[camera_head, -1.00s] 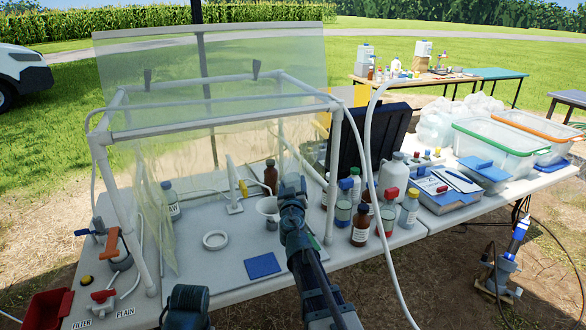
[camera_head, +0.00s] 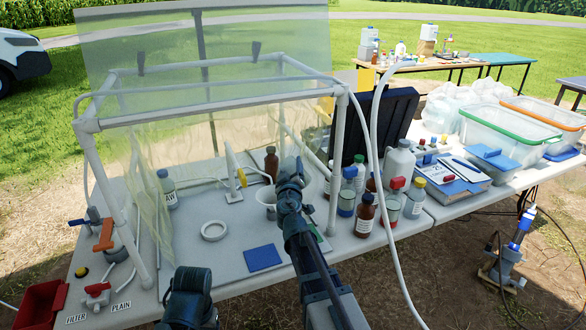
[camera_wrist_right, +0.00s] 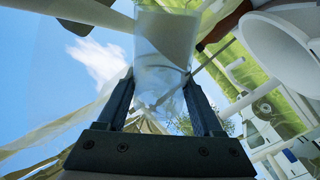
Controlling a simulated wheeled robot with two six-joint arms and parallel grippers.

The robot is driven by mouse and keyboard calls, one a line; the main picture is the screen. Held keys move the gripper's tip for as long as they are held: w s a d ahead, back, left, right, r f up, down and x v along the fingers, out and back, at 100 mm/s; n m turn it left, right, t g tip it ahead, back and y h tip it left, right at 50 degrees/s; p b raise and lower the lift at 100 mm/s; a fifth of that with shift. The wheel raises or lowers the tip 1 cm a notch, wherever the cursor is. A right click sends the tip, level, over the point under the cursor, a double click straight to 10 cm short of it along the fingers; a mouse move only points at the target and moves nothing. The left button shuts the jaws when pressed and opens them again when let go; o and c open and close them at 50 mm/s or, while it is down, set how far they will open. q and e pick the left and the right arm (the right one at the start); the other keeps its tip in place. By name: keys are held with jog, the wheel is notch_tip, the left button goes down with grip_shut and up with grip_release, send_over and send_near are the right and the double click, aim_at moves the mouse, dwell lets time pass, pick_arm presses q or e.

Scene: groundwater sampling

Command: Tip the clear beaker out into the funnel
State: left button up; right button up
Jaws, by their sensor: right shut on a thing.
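My right gripper (camera_wrist_right: 160,95) is shut on the clear beaker (camera_wrist_right: 165,60), which shows between its two fingers in the right wrist view. I cannot tell from the wrist view how far the beaker is tilted or what is in it. A white funnel-like rim (camera_wrist_right: 283,52) is at the upper right of that view, beside the beaker and apart from it in the picture. In the head view my right gripper (camera_head: 292,172) is above the table, just right of the white funnel (camera_head: 267,196), and hides the beaker.
A pipe frame with clear sheeting (camera_head: 215,120) surrounds the work area. Several bottles, including a brown one (camera_head: 365,215), stand close on the right. A white hose hangs beside them.

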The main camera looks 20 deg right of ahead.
jog(key=n, duration=0.1)
jog(key=a+f+n+b, duration=0.1)
jog(key=n, duration=0.1)
jog(key=a+n, duration=0.1)
jog(key=n, duration=0.1)
jog(key=shift+w+f+b, duration=0.3)
jog(key=shift+w+f, duration=0.05)
jog(key=shift+f, duration=0.05)
jog(key=shift+w+a+f+n+b, duration=0.2)
jog(key=shift+a+n, duration=0.45)
jog(key=shift+n, duration=1.15)
jog(key=shift+w+a+f+n+b, duration=0.25)
jog(key=shift+a+n, duration=0.4)
jog(key=shift+n, duration=1.15)
jog(key=shift+w+a+f+n+b, duration=0.1)
jog(key=shift+w+a+n, duration=0.4)
jog(key=shift+n, duration=1.3)
jog(key=shift+s+a, duration=0.15)
jog(key=shift+s, duration=0.05)
